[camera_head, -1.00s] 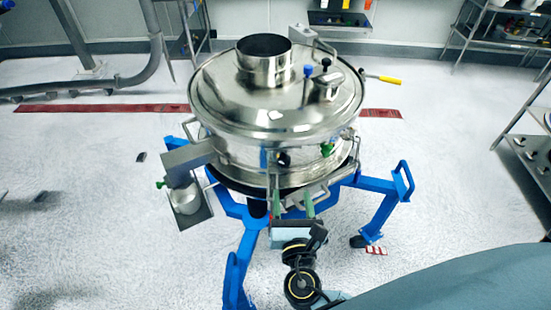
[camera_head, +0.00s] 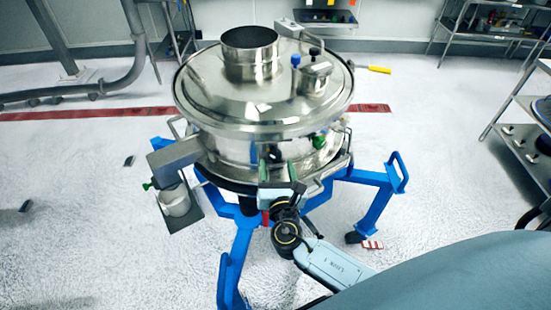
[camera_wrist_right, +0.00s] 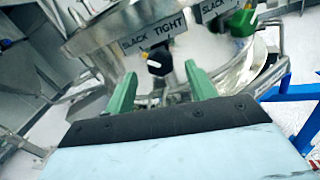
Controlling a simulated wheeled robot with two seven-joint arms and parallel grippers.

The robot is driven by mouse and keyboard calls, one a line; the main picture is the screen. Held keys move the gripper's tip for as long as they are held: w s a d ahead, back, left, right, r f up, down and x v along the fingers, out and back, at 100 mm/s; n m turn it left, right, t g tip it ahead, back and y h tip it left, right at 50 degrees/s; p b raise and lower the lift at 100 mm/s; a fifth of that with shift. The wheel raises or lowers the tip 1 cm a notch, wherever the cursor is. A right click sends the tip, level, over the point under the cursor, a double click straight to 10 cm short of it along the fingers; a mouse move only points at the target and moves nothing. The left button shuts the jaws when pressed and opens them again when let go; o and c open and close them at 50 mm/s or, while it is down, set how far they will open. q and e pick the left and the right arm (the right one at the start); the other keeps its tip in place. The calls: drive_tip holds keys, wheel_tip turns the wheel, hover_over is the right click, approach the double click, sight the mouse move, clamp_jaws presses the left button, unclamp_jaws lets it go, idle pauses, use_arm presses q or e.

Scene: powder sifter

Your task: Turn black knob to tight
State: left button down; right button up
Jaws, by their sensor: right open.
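The black knob (camera_wrist_right: 158,62) sits on the front of the steel sifter, below a label (camera_wrist_right: 152,32) reading SLACK on the left and TIGHT on the right. A yellow mark shows at the knob's upper left, toward the SLACK side. In the head view the black knob (camera_head: 275,155) is on the front wall of the sifter (camera_head: 215,140). My right gripper (camera_head: 278,173) is open just in front of it. In the right wrist view its two green fingers (camera_wrist_right: 160,80) point at the knob, which appears between and beyond their tips. My left gripper is out of view.
A green knob (camera_wrist_right: 243,22) with its own label is to the right; it also shows in the head view (camera_head: 319,142). A blue knob (camera_head: 254,156) is left of the black one. Blue legs (camera_head: 375,200) and a metal side container (camera_head: 176,200) stand nearby.

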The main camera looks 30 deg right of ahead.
sight(275, 158)
drive_tip(key=shift+x, duration=1.6)
drive_tip(key=c, duration=1)
